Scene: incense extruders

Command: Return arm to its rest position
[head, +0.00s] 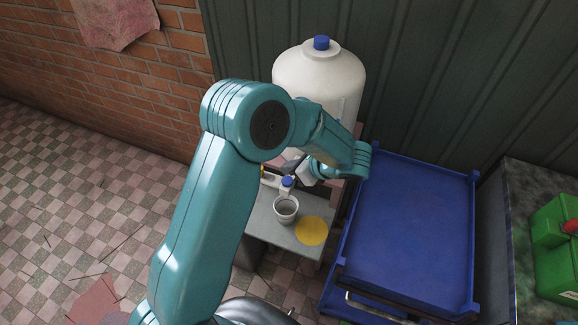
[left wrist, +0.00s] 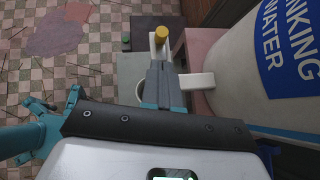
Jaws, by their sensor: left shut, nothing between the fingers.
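My left arm comes in from the lower left, bends at the elbow and reaches right to its wrist in front of the white water tank (head: 318,80). My left gripper (head: 291,165) is partly hidden by its own wrist there. In the left wrist view the fingers (left wrist: 160,72) are shut with nothing between them. They are close to the tank's white tap (left wrist: 196,81); I cannot tell whether they touch. In the head view the tap's blue top (head: 287,182) shows just above a light cup (head: 286,213). My right gripper is not in view.
The cup stands on a small grey table (head: 262,223) beside a yellow disc (head: 311,231). A blue crate stack (head: 410,235) stands right of it. A green container (head: 556,245) is at the far right. The tiled floor at left is mostly open, with some debris.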

